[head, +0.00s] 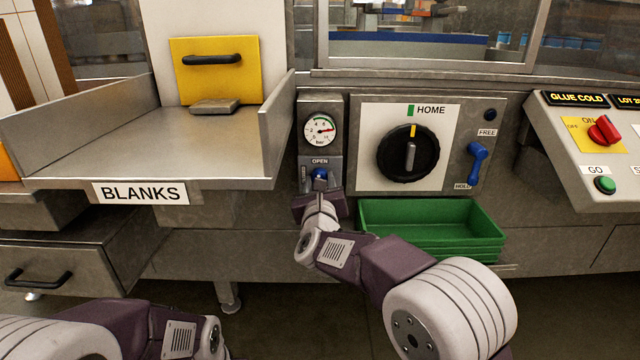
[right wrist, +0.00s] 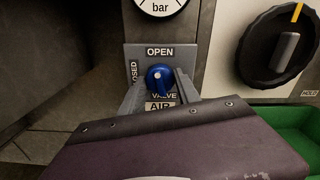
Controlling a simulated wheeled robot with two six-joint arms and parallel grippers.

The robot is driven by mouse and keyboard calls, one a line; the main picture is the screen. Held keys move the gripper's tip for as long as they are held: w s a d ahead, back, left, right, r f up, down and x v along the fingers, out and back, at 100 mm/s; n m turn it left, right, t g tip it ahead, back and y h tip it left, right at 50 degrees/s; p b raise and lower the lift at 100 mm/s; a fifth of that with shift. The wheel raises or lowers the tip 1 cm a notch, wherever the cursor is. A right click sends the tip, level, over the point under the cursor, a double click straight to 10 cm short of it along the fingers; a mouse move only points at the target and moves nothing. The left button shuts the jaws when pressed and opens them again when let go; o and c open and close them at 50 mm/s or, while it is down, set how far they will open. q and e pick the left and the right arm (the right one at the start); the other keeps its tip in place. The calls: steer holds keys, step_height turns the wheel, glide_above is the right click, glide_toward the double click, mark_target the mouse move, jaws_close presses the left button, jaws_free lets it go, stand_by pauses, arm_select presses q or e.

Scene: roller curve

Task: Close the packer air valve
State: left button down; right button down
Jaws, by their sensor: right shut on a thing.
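The air valve is a blue knob (head: 319,173) on a grey plate below a round pressure gauge (head: 320,130). In the right wrist view the knob (right wrist: 160,78) has a pale dot near its top. The label OPEN (right wrist: 160,52) is above it and CLOSED (right wrist: 135,72) runs up its left side. The knob looks roughly upright, towards OPEN. My right gripper (head: 319,184) has a finger on each side of the knob and is shut on it. The fingers partly hide the plate's lower labels. My left arm shows at the bottom left, its gripper out of frame.
A big black dial (head: 408,153) marked HOME and a blue FREE/HOLD lever (head: 477,163) are to the right. Green trays (head: 430,222) sit below the dial. The BLANKS tray's metal side wall (head: 277,125) stands close on the left.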

steer(key=shift+f+n+p, duration=0.1)
steer(key=shift+n+p, duration=2)
steer(key=shift+n, duration=5.5)
steer(key=c, duration=0.9)
jaws_free()
steer(key=shift+o, duration=0.2)
steer(key=shift+s, duration=0.15)
